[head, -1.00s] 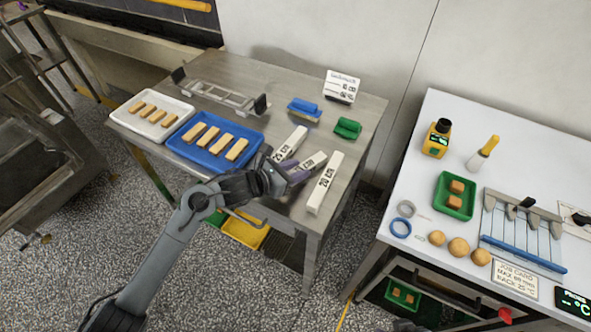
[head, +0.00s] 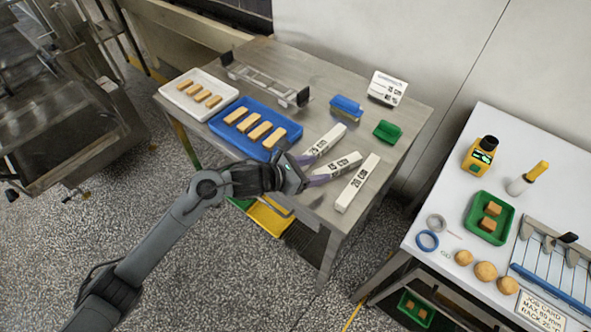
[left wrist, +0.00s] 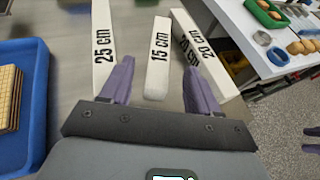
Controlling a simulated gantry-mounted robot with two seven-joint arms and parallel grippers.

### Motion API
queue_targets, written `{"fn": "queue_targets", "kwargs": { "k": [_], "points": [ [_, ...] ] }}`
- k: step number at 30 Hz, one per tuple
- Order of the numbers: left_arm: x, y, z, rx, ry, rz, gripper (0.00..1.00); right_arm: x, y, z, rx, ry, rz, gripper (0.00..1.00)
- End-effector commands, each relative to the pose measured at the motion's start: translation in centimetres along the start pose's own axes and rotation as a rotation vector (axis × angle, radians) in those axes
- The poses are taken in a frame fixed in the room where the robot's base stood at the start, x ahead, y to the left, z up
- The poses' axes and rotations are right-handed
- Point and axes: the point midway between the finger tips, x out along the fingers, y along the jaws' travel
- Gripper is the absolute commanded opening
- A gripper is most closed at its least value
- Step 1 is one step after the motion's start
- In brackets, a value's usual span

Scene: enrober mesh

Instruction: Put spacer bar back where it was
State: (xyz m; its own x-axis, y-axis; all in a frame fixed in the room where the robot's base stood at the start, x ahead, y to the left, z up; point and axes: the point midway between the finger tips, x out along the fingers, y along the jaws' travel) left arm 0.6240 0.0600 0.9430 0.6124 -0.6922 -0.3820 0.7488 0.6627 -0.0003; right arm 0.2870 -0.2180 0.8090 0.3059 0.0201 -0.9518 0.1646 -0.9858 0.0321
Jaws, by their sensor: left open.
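Three white spacer bars lie side by side on the steel table (head: 385,160). The 25 cm bar (head: 326,139) is at left, the 15 cm bar (head: 340,165) in the middle and the 20 cm bar (head: 357,184) at right. My left gripper (head: 313,170) is open at the near end of the middle bar. In the left wrist view its purple fingers (left wrist: 158,75) are apart, with the 15 cm bar (left wrist: 158,50) between them and clear gaps on both sides. Purple fingertips, probably of my right gripper (left wrist: 312,140), show at that view's right edge.
A blue tray (head: 222,131) and a white tray (head: 170,96) of bars stand left of the spacers. A white table (head: 450,218) is at right.

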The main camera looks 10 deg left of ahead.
Motion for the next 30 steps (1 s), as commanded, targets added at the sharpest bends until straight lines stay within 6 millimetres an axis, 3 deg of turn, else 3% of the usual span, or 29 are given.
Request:
{"fn": "queue_targets", "kwargs": {
  "k": [6,12,30],
  "points": [
    [-3.9,0.0,0.0,0.003,0.003,0.001,0.61,-0.5,-0.1,-0.2,0.003,0.000,-0.002,0.43],
    [-5.9,0.0,-0.1,0.000,0.001,-0.001,0.61,-0.6,0.0,-0.2,0.003,0.000,-0.002,0.43],
    [-6.5,0.0,0.0,0.000,0.000,-0.001,0.61,-0.6,0.2,-0.1,-0.006,-0.001,0.005,0.43]
  ]
}}
